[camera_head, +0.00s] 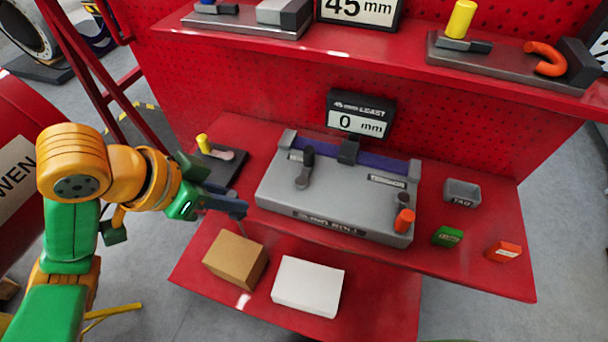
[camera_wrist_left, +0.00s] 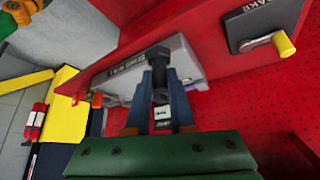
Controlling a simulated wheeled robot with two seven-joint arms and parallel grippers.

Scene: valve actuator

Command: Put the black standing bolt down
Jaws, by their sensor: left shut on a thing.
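My left gripper (camera_head: 240,208) reaches in from the left and is above the lower red shelf, just left of the grey machine's left end. In the left wrist view its two blue-grey fingers (camera_wrist_left: 165,88) are closed on the black bolt (camera_wrist_left: 160,78), a dark upright shape between them. In the head view the bolt is hard to tell apart from the dark fingers. I cannot tell whether its lower end touches anything. My right gripper is not in view.
The grey machine (camera_head: 335,210) with levers fills the shelf's middle. A dark plate with a yellow-handled lever (camera_head: 203,144) is behind my gripper. A brown box (camera_head: 235,259) and a white box (camera_head: 308,286) are on the lower ledge.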

